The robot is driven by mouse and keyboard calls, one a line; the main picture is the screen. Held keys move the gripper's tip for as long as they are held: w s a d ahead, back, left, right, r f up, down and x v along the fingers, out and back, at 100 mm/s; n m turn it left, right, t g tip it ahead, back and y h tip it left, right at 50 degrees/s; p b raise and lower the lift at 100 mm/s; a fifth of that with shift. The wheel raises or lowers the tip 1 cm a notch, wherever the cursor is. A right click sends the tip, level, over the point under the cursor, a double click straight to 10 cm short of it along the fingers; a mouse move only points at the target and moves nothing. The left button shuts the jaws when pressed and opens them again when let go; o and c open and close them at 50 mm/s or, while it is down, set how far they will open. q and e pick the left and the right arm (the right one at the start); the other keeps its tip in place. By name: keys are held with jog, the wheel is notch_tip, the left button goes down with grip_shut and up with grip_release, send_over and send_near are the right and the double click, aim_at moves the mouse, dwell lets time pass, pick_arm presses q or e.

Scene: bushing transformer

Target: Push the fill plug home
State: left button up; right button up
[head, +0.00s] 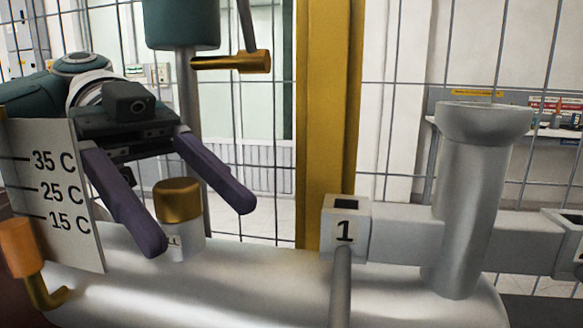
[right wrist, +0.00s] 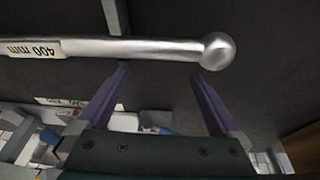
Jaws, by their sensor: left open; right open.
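A brass-coloured cap on a short white neck (head: 178,200), which looks like the fill plug, stands upright on the pale rounded tank (head: 250,285) in the head view. The neck bears a small label, partly hidden. My left gripper (head: 199,224) is open, with one purple finger on each side of the neck and room between. I cannot tell whether either finger touches it. In the right wrist view my right gripper (right wrist: 158,76) is open, with nothing between its fingers. A metal rod with a ball end (right wrist: 150,50), marked 400 mm, lies just beyond its fingertips.
A white temperature scale plate (head: 60,195) stands left of the left gripper, with an orange-topped brass hook (head: 22,250) beside it. A brass lever (head: 235,62) hangs above.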

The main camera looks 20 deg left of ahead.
aim_at(170, 181)
pick_arm(q)
jog(key=b+v, duration=0.1)
jog(key=v, duration=0.3)
jog(key=shift+w+f, duration=0.1)
pick_arm(e)
jog(key=shift+f, duration=0.6)
pick_arm(q)
jog(key=v, duration=0.1)
jog(key=p+v, duration=0.1)
jog(key=shift+a+r, duration=0.25)
jog(key=shift+r, duration=0.15)
pick_arm(e)
jog(key=shift+a+r, duration=0.1)
jog(key=shift+r, duration=0.45)
pick_arm(q)
jog(key=shift+w+a+r+p, duration=0.1)
jog(key=shift+w+a+p, duration=0.05)
jog(key=shift+a+p, duration=0.4)
pick_arm(e)
jog(key=shift+r, duration=0.5)
pick_arm(q)
jog(key=shift+a, duration=0.3)
pick_arm(e)
jog(key=shift+r, duration=0.15)
